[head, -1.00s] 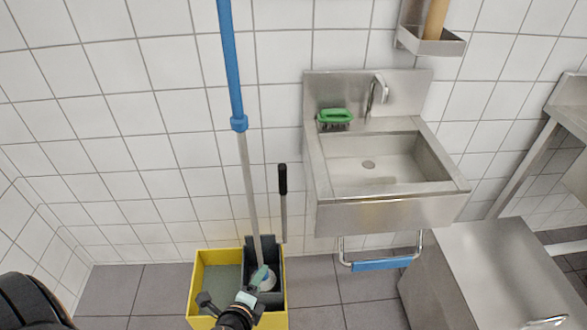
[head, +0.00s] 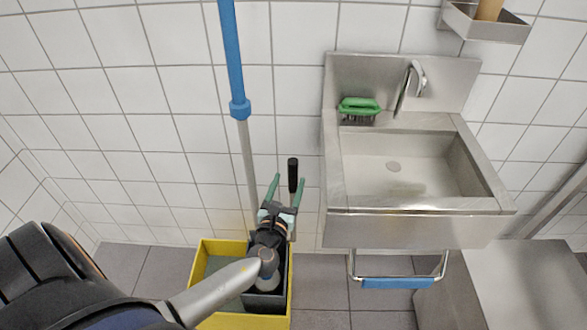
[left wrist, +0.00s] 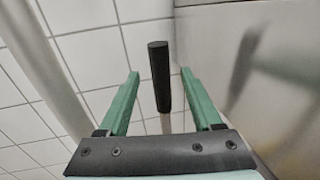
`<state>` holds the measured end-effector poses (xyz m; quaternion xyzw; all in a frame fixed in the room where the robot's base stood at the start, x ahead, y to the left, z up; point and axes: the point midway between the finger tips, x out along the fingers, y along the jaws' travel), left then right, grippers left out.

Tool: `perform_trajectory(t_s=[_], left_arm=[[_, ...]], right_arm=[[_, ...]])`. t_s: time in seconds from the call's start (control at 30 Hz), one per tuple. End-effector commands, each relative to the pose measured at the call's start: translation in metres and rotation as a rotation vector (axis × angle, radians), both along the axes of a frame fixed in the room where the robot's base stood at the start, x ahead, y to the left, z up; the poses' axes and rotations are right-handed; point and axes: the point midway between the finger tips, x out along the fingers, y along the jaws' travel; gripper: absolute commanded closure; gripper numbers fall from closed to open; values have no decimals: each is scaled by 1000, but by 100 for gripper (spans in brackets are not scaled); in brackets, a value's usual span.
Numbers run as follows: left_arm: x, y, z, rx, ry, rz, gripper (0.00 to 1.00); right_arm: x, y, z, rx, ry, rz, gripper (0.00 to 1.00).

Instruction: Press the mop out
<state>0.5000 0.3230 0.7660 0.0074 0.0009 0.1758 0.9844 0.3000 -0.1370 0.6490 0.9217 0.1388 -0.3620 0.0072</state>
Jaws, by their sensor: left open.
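The mop's blue and grey handle (head: 234,60) stands nearly upright, leaning slightly, and runs down into the yellow bucket (head: 212,247). My arm hides the mop head. The dark wringer (head: 278,301) sits in the bucket's right part. Its lever has a black grip (head: 292,175) and rises upright between the mop handle and the sink. My left gripper (head: 287,183) is open with green fingers around or just before the lever. In the left wrist view the black grip (left wrist: 160,75) stands between the two spread fingers (left wrist: 160,82), touching neither. My right gripper is out of view.
A steel sink (head: 420,225) with a tap and a green brush (head: 359,106) is on the wall close right of the lever. The tiled wall is close behind. Grey floor is free left of the bucket.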

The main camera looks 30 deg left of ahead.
Motion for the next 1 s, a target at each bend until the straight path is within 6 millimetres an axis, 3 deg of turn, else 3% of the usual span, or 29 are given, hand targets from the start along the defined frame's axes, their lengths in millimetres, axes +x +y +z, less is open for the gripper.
perform_trajectory(t_s=[0.1,0.3,0.7,1.0], left_arm=[[23,9,0,1,-2,2,34],[45,17,0,-1,0,1,34],[53,20,0,-2,0,1,34],[52,19,0,-2,0,0,65]], right_arm=[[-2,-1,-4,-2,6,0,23],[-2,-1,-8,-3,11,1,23],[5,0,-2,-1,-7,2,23],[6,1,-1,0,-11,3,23]])
